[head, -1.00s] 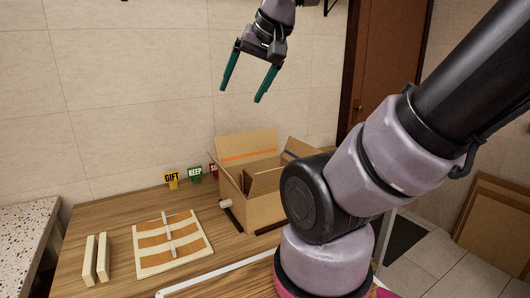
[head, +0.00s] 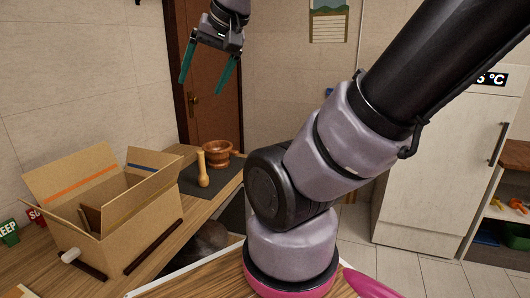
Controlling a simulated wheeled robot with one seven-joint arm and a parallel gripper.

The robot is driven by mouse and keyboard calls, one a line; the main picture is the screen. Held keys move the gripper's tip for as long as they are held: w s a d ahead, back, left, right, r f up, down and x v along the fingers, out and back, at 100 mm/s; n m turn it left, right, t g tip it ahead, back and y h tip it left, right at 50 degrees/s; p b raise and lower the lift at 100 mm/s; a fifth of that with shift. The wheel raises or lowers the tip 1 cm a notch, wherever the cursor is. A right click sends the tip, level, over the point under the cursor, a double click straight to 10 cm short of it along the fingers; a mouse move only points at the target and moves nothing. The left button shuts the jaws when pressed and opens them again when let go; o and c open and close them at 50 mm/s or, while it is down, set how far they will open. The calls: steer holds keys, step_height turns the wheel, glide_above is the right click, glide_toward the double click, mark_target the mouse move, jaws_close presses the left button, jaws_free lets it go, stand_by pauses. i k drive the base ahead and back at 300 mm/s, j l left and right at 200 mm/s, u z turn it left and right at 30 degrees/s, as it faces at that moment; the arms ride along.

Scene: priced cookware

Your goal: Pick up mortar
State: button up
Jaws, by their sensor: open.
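The mortar (head: 217,153) is a brown wooden bowl with a handle-like part at its right side. It stands upright on a dark mat (head: 195,180) at the far end of the wooden table. A pale wooden pestle (head: 202,170) stands upright just in front of it, to the left. My gripper (head: 204,88) has two green fingers spread apart and pointing down. It is empty and appears above the mortar in the picture, well clear of it.
An open cardboard box (head: 130,222) stands on the table to the left, with a dark bar beside it. Small signs (head: 10,232) stand at the left edge. A door (head: 203,75) is behind. A white cabinet (head: 432,170) and a shelf (head: 505,205) stand at the right.

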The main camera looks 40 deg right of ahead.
mark_target(218, 153)
steer(key=z, duration=0.6)
steer(key=i+l+u, duration=0.15)
steer(key=i+l, duration=0.15)
steer(key=i+l+u, duration=0.2)
steer(key=l, duration=0.3)
steer(key=i+l+u, duration=0.15)
steer(key=i+l, duration=0.25)
